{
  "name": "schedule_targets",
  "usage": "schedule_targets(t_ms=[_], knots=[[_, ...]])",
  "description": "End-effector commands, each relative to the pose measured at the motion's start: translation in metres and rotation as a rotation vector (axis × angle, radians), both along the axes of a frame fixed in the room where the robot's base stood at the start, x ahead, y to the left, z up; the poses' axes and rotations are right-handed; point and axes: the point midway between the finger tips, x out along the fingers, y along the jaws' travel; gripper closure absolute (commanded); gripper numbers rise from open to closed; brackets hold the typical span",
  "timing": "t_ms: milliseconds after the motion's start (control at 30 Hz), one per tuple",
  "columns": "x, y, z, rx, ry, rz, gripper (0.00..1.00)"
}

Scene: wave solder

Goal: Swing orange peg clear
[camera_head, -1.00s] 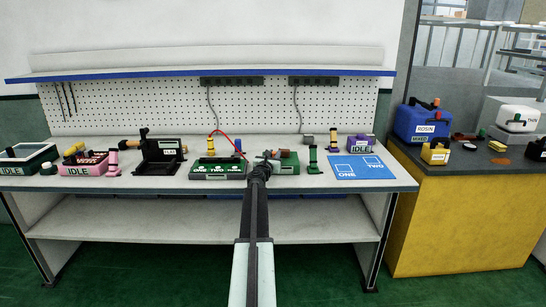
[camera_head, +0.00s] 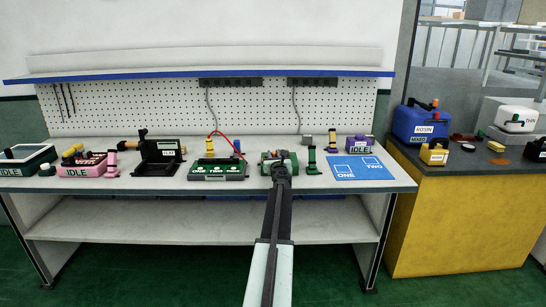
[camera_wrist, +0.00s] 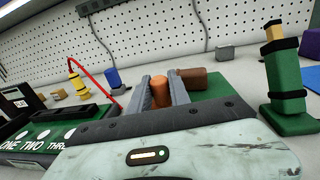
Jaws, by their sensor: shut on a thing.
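The orange peg (camera_wrist: 162,84) stands between the two grey fingers of my gripper (camera_wrist: 163,92) in the wrist view, and the fingers are shut on it. Its lower part is hidden behind my gripper body. A brown cylinder (camera_wrist: 193,78) lies just right of the right finger, by a green block (camera_wrist: 212,86). In the head view my gripper (camera_head: 281,168) is at the green block (camera_head: 268,168) on the bench, and hides much of it.
Left of my gripper is a green unit labelled ONE, TWO (camera_head: 217,177) with a red cable. A dark green upright stand (camera_head: 312,160) is close on the right. A blue mat (camera_head: 357,174) lies further right. Bare bench top shows between these.

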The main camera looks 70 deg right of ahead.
Motion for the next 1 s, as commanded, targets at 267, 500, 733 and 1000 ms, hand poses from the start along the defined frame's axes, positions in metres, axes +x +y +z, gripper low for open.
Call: schedule_targets(t_ms=[267, 500, 733, 1000], knots=[[-0.003, -0.002, 0.001, 0.000, -0.001, -0.010, 0.63], [-0.001, -0.001, 0.000, 0.000, -0.001, -0.005, 0.55], [-0.005, 0.008, 0.000, 0.000, -0.001, -0.004, 0.55], [-0.030, 0.053, 0.000, 0.000, -0.001, -0.006, 0.55]])
